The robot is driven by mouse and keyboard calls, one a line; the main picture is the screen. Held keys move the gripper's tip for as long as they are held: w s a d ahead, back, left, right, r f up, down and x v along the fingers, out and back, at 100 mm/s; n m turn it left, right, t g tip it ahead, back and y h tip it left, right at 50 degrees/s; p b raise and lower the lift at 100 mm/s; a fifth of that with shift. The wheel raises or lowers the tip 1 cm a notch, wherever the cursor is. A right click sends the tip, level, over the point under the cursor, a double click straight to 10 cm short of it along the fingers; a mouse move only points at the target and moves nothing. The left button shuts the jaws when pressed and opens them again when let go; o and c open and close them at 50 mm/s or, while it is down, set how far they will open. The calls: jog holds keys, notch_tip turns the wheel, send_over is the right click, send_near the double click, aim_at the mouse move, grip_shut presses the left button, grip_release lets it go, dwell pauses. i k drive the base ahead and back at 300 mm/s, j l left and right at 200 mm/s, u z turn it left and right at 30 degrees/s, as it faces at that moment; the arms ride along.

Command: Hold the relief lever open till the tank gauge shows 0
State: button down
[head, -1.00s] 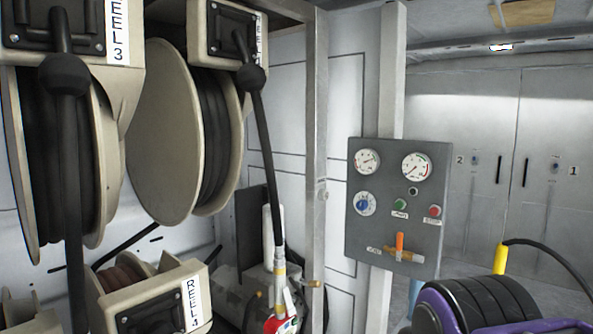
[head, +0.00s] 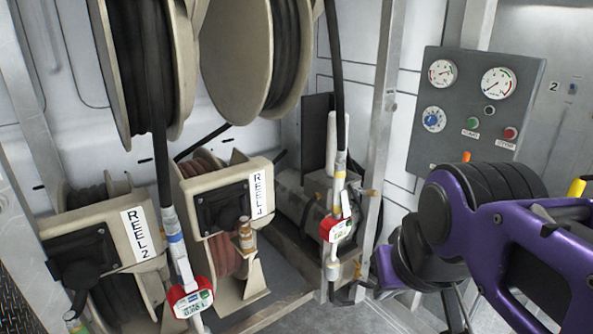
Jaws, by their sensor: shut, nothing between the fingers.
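A grey control panel (head: 462,105) stands at the upper right of the head view. It carries a left gauge (head: 442,73) and a right gauge (head: 498,83), both white-faced with red marks. Their lettering is too small to read, so I cannot tell which is the tank gauge. The right gauge's needle points toward the lower left; the left needle's reading is unclear. My gripper cannot be made out.
The panel also has a blue dial (head: 433,119), a green button (head: 472,122) and a red button (head: 510,133). Hanging dispensing handles (head: 190,298) and a metal post (head: 383,130) stand before the panel.

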aim_at(369, 191)
jog(key=i+l+u, duration=0.1)
jog(key=l+u, duration=0.95)
jog(key=l, duration=1.6)
jog(key=k+j+u, duration=0.5)
jog(key=i+l+z, duration=0.45)
jog(key=i+l, duration=0.05)
